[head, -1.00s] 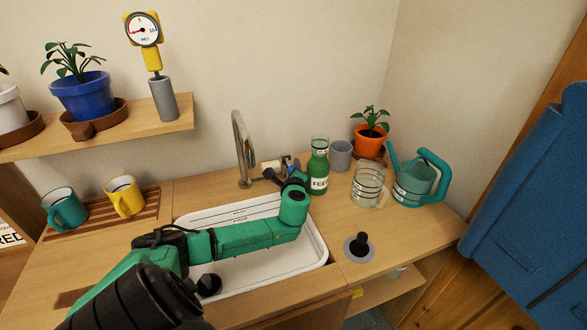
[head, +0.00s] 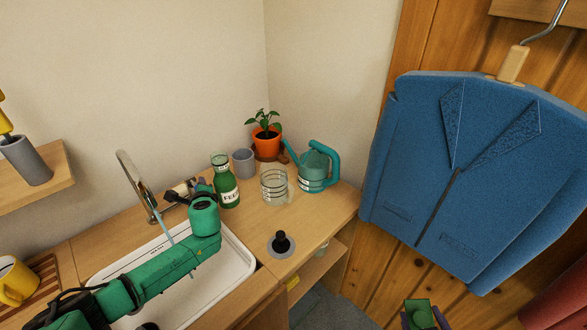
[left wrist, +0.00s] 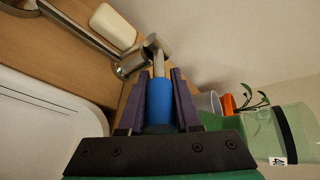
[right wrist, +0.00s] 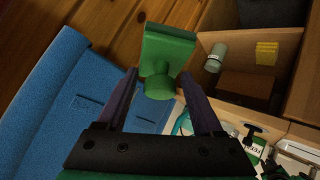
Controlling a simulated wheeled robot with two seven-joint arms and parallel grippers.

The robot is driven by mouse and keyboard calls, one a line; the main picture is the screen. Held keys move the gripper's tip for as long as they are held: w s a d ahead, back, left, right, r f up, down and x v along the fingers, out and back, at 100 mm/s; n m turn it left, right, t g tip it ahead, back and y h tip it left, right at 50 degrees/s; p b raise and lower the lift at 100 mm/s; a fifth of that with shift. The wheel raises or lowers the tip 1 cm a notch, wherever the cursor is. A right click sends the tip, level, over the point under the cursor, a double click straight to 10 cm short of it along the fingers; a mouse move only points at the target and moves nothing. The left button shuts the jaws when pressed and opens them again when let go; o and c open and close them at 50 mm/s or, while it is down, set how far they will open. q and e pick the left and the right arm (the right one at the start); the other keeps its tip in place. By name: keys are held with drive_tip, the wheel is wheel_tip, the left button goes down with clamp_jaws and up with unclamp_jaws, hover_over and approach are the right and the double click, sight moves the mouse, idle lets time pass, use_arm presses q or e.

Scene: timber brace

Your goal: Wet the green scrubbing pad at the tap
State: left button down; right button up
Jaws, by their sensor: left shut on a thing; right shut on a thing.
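The green scrubbing pad (right wrist: 168,48) is a flat block with a round knob. My right gripper (right wrist: 160,76) is shut on the knob. In the head view the pad (head: 418,306) and my right gripper (head: 423,318) show at the bottom edge, far right of the sink and below the jacket. The tap (head: 147,203) stands behind the white sink (head: 243,262), and a thin bluish stream of water (head: 163,228) falls from its spout. My left gripper (left wrist: 158,80) is shut on the tap's blue handle (left wrist: 159,102); my arm partly hides this in the head view.
A green bottle (head: 224,182), grey cup (head: 244,163), glass jug (head: 275,187), teal watering can (head: 315,170) and orange plant pot (head: 267,145) stand right of the tap. A black plunger-like knob (head: 281,243) is on the counter. A blue jacket (head: 470,170) hangs at right.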

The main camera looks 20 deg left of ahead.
use_arm(q)
drive_tip(key=c, duration=0.6)
unclamp_jaws()
drive_tip(key=shift+f, duration=0.1)
drive_tip(key=shift+s, duration=0.1)
drive_tip(key=v, duration=1.2)
drive_tip(key=shift+s, duration=0.1)
